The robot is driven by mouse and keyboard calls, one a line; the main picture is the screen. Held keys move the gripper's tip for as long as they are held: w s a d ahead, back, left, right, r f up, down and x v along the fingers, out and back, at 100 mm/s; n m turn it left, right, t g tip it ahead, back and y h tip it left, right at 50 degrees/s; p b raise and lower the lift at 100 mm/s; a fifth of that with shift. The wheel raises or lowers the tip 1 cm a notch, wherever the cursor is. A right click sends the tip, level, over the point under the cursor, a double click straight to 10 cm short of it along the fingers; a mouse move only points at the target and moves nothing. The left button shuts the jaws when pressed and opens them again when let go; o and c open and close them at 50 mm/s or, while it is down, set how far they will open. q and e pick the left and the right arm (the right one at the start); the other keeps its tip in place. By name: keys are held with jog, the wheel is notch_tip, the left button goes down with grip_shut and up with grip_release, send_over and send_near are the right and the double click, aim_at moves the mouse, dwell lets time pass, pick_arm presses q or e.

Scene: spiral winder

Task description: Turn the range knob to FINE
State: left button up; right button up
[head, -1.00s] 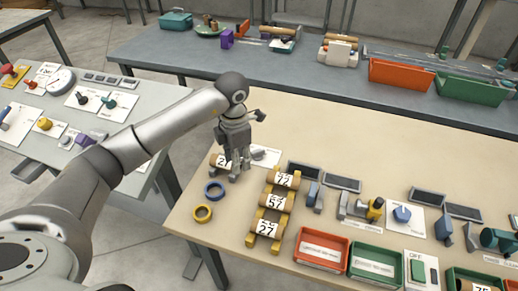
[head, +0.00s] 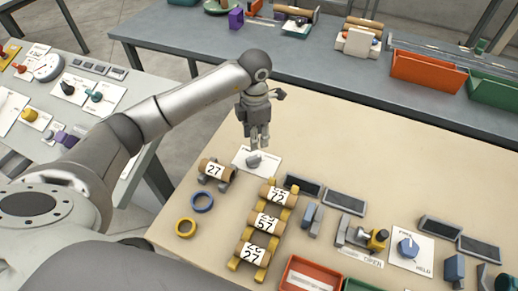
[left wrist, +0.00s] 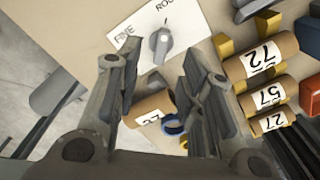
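The range knob (head: 254,160) is a grey knob on a white plate (head: 242,168) at the left end of the beige table. In the left wrist view the knob (left wrist: 161,43) lies just beyond my fingertips, with the plate's labels FINE and one beginning "ROU" on either side. Its grip bar seems to point between the two labels; the exact setting is hard to tell. My left gripper (head: 259,146) hangs above the plate, fingers down. In the left wrist view its fingers (left wrist: 152,66) are spread apart with nothing between the tips. My right gripper is out of view.
A roll marked 27 (head: 216,169) on a stand, a blue ring (head: 203,202) and a yellow ring (head: 185,227) sit near the plate. A rack of numbered rolls (head: 266,223) stands to the right. The table behind the knob is clear.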

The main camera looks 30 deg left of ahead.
aim_at(255, 157)
pick_arm(q)
jog(key=f, duration=0.2)
jog(key=s+f+p, duration=0.1)
jog(key=f, duration=0.1)
jog(key=shift+s+f, duration=0.1)
jog(key=shift+f, duration=0.2)
jog(key=f, duration=0.2)
jog(key=shift+w+f+p, duration=0.25)
jog(key=shift+f+p, duration=0.1)
jog(key=shift+f, duration=0.9)
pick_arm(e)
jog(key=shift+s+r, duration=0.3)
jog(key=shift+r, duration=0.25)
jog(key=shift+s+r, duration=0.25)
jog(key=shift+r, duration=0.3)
pick_arm(q)
jog(key=shift+c, duration=0.2)
grip_shut()
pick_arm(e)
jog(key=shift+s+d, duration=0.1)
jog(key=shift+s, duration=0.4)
